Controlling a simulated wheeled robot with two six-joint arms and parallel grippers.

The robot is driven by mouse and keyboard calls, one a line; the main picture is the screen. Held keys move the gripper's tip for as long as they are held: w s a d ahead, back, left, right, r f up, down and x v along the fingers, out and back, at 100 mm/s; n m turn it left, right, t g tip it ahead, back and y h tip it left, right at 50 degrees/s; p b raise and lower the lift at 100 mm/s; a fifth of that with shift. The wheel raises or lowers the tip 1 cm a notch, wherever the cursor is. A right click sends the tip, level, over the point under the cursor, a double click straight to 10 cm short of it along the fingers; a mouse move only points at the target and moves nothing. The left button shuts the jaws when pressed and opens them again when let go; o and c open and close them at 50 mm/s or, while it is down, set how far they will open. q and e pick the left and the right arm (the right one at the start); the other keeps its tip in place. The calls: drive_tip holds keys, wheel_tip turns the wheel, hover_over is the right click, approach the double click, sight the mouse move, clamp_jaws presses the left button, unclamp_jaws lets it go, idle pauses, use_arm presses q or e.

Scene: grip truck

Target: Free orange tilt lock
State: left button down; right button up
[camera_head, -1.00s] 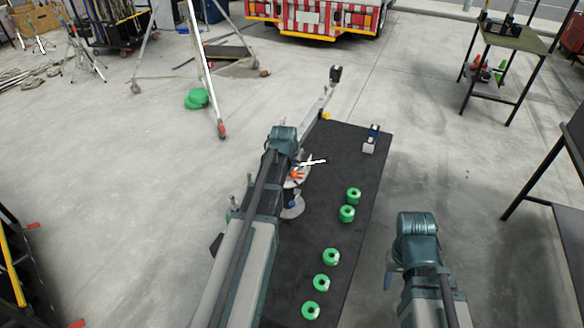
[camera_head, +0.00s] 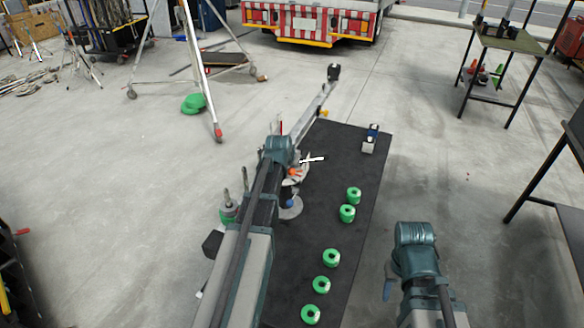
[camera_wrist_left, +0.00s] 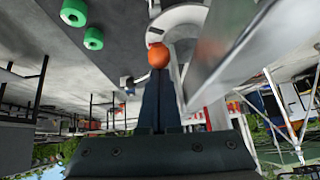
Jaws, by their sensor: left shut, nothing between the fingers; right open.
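The orange tilt lock (camera_head: 293,172) shows as a small orange knob beside a pale round fitting at the left edge of the black table, partly behind my left arm. In the left wrist view the orange knob (camera_wrist_left: 158,55) sits just beyond the tips of my left gripper (camera_wrist_left: 157,80). Those dark fingers are shut with nothing between them. Whether they touch the knob I cannot tell. My left fingers are hidden in the head view. My right gripper (camera_head: 388,289) is open, low at the right of the table, only partly seen and away from the knob.
A metal arm (camera_head: 318,103) reaches out past the table's far end.

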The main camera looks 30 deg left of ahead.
use_arm(q)
drive_tip(key=shift+s+f+t+b, duration=0.1)
drive_tip(key=shift+f+t+b, duration=0.5)
drive_tip(key=shift+f+b, duration=0.2)
drive_tip(key=shift+b, duration=0.3)
use_arm(e)
wheel_tip(320, 180, down, 3)
drive_tip(key=shift+f, duration=0.15)
use_arm(q)
drive_tip(key=shift+r, duration=0.15)
use_arm(e)
drive_tip(key=shift+r, duration=0.2)
use_arm(q)
drive_tip(key=shift+r+p, duration=0.7)
drive_tip(key=shift+p, duration=0.2)
use_arm(e)
drive_tip(key=shift+r, duration=0.7)
